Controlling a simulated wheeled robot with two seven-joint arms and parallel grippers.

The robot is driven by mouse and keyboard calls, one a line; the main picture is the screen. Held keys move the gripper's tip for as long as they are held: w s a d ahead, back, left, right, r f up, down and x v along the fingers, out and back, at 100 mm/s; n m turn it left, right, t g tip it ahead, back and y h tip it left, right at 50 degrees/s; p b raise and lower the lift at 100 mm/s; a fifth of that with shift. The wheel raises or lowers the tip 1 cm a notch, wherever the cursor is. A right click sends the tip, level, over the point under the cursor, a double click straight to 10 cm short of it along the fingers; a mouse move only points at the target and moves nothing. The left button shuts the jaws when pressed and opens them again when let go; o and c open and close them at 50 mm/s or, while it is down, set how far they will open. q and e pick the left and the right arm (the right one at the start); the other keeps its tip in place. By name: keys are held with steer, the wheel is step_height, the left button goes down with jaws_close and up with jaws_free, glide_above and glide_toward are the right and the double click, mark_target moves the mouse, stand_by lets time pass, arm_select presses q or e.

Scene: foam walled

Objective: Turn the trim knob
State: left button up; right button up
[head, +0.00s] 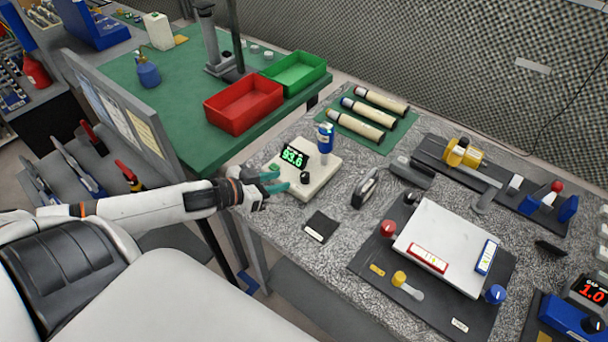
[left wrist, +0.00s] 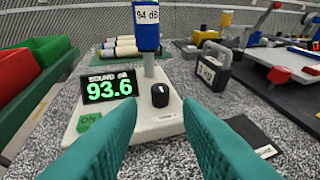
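The trim knob (head: 305,177) is a small black knob on a cream sound calibrator box (head: 322,180). In the left wrist view the knob (left wrist: 160,94) has a white pointer mark and stands ahead of the fingertips. The box's display (head: 294,156) reads 93.6 in green, and a blue cylinder (head: 325,138) marked 94 dB stands on a post behind it. My left gripper (head: 276,182) has teal fingers, open and empty, at the box's near left edge; in the left wrist view its fingers (left wrist: 160,112) are apart, short of the knob. My right gripper is not in view.
A green ON button (left wrist: 89,122) is left of the knob. A dark pad (head: 320,227) and a grey handled device (head: 366,188) lie to the right. Red (head: 243,106) and green (head: 295,72) bins are behind left. Cream tubes (head: 367,111) lie on a green mat behind.

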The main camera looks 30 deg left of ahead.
mark_target(303, 175)
arm_select(q)
steer(key=shift+x, duration=4.7)
jaws_close()
